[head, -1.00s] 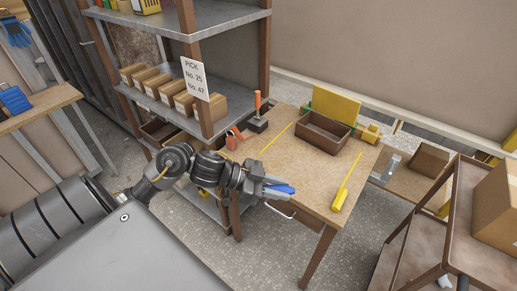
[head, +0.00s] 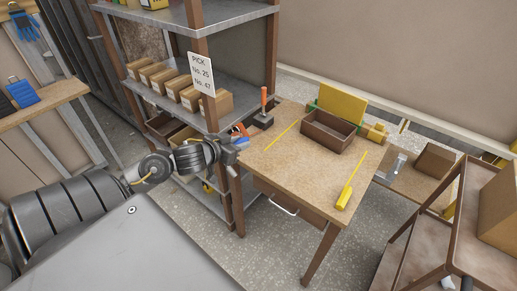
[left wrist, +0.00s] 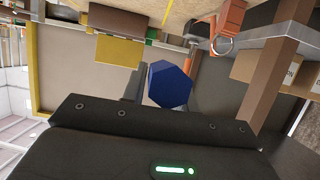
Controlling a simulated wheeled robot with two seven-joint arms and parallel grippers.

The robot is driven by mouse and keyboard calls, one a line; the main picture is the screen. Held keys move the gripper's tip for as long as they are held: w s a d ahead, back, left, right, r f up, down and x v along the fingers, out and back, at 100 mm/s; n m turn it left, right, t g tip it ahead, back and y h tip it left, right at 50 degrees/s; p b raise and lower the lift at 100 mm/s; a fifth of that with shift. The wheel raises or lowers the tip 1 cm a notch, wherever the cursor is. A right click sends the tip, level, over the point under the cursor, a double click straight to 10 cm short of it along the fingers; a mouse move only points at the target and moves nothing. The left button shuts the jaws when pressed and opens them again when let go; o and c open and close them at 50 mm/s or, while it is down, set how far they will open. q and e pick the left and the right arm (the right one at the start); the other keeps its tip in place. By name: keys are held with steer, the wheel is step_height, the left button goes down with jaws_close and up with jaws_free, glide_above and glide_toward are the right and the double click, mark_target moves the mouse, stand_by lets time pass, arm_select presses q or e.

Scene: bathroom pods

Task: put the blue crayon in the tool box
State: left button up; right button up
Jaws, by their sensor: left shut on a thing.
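The blue crayon (head: 239,129) is held in my left gripper (head: 236,141), beside the table's left edge by the shelf post. In the head view only a little of the crayon shows past the gripper. In the left wrist view its blue six-sided end (left wrist: 169,85) faces the camera between the fingers. The tool box, a brown open-topped box (head: 318,141), stands at the back of the wooden table, to the right of the gripper and apart from it. It also shows in the left wrist view (left wrist: 118,20). My right gripper is not in view.
A shelf rack (head: 232,195) with small cartons stands close by my left gripper. A yellow tool (head: 345,196) lies at the right; the middle of the tabletop (head: 300,172) is mostly clear.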

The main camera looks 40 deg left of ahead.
arm_select(q)
steer(key=shift+w, duration=0.1)
glide_above(259, 150)
steer(key=s, duration=0.5)
step_height(259, 150, down, 4)
steer(key=w+f, duration=0.1)
steer(key=f, duration=0.1)
steer(key=w+f, duration=0.2)
steer(key=shift+w+d, duration=0.15)
steer(key=shift+w, duration=0.1)
steer(key=shift+w+f, duration=0.5)
steer(key=shift+f, duration=0.05)
steer(key=shift+w+f, duration=0.2)
steer(key=shift+f, duration=0.35)
steer(key=shift+w+f, duration=0.15)
steer(key=shift+f, duration=1.05)
steer(key=shift+f, duration=0.15)
steer(key=o, duration=1)
